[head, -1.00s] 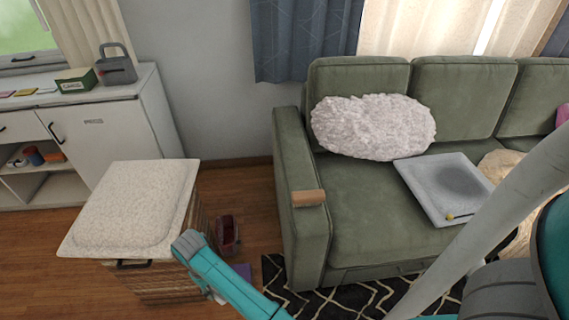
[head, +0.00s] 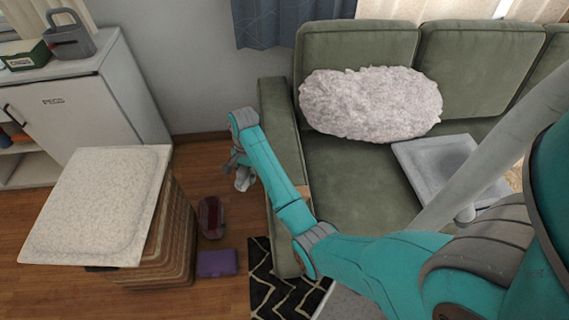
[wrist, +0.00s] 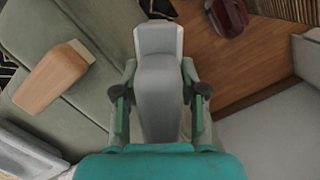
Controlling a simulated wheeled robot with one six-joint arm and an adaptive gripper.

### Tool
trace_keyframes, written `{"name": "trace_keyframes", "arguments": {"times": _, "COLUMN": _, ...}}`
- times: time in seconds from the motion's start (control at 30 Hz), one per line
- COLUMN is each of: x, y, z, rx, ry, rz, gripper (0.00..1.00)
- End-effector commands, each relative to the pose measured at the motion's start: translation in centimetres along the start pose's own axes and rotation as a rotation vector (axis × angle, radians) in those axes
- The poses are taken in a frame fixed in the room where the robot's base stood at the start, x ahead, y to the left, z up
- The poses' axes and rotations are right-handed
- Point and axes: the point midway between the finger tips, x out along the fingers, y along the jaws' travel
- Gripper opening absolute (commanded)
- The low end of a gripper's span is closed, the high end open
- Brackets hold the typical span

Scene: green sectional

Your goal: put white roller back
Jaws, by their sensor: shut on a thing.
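My gripper (head: 241,168) hangs over the gap between the sofa's left armrest and the wicker chest. It is shut on a white and grey roller (head: 244,182), whose lower end shows pale below the fingers. In the wrist view the roller (wrist: 160,60) sits between the two fingers of my gripper (wrist: 161,92), with its grey body pointing away from my palm. Its far end stands clear above the floor or beside the armrest; the exact height I cannot tell.
A dark red container (head: 211,218) and a purple box (head: 216,263) lie on the floor. The chest with a pale cushioned lid (head: 100,205) stands left. The green sofa (head: 345,185) stands right; a wooden block (wrist: 50,80) lies on its armrest. A white cabinet (head: 85,115) is behind.

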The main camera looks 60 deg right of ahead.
Motion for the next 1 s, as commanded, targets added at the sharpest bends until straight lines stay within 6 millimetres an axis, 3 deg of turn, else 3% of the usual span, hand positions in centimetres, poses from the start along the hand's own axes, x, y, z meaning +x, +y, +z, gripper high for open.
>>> {"name": "trace_keyframes", "arguments": {"times": 0.1, "x": -2.3, "y": 1.3, "z": -4.1, "rx": 0.251, "ry": 0.001, "rz": -0.041, "gripper": 0.09}}
{"name": "trace_keyframes", "arguments": {"times": 0.3, "x": -5.7, "y": 4.0, "z": -9.8, "rx": 0.648, "ry": 0.001, "rz": -0.102, "gripper": 0.09}}
{"name": "trace_keyframes", "arguments": {"times": 0.57, "x": -8.2, "y": 6.5, "z": -13.9, "rx": 0.947, "ry": 0.0, "rz": -0.144, "gripper": 0.09}}
{"name": "trace_keyframes", "arguments": {"times": 0.67, "x": -8.0, "y": 6.8, "z": -14.3, "rx": 0.983, "ry": -0.001, "rz": -0.148, "gripper": 0.09}}
{"name": "trace_keyframes", "arguments": {"times": 1.0, "x": -2.9, "y": 6.9, "z": -15.1, "rx": 0.99, "ry": -0.001, "rz": -0.147, "gripper": 0.09}}
